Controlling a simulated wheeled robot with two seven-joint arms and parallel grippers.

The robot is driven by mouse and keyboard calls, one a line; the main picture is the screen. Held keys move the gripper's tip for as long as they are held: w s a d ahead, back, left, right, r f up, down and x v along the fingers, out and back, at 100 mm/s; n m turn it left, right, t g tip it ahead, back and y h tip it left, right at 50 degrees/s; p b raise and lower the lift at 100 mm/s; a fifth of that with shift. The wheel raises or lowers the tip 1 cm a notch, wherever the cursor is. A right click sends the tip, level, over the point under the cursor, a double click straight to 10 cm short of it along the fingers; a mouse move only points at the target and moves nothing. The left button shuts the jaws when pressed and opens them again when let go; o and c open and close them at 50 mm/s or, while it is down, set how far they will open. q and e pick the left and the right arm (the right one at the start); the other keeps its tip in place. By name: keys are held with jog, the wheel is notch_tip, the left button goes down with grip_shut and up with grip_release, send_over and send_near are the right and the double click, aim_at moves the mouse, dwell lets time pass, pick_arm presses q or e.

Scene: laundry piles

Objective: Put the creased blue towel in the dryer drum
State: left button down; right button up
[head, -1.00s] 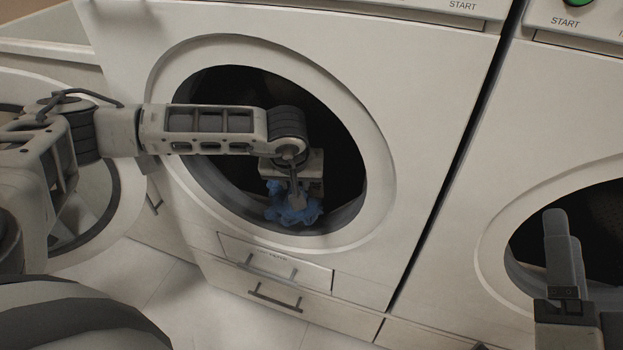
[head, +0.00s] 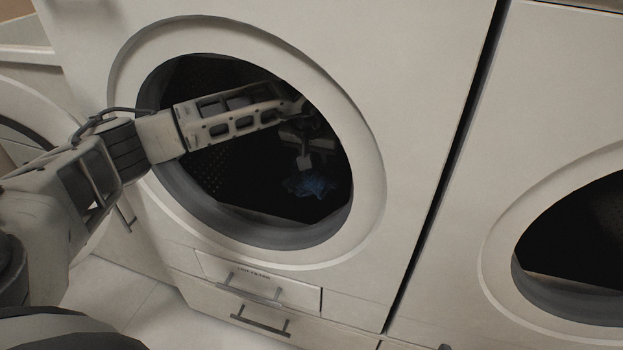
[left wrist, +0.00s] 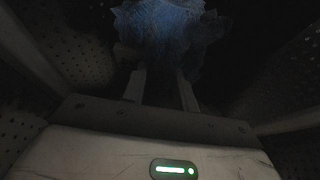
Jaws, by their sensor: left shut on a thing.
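The blue towel (head: 308,184) is a small crumpled bunch in the dark inside of the dryer drum (head: 225,170). My left gripper (head: 304,168) has reached in through the round door opening and is shut on the towel. In the left wrist view the towel (left wrist: 160,30) spreads beyond the two fingers (left wrist: 161,85), with perforated drum wall to either side. The shadow hides whether the towel touches the drum's bottom. My right gripper does not show in the head view now.
A second machine with a round dark opening (head: 580,240) stands at the right. An open round door (head: 25,130) is at the far left.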

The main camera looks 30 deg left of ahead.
aim_at(315, 176)
pick_arm(q)
notch_tip(315, 176, down, 2)
jog(key=shift+f, duration=0.15)
notch_tip(315, 176, down, 3)
jog(key=shift+f+b, duration=0.1)
jog(key=shift+b, duration=0.55)
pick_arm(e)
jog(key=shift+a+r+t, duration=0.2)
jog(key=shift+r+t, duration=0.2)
pick_arm(q)
jog(key=shift+f, duration=0.1)
jog(key=c, duration=1.1)
grip_release()
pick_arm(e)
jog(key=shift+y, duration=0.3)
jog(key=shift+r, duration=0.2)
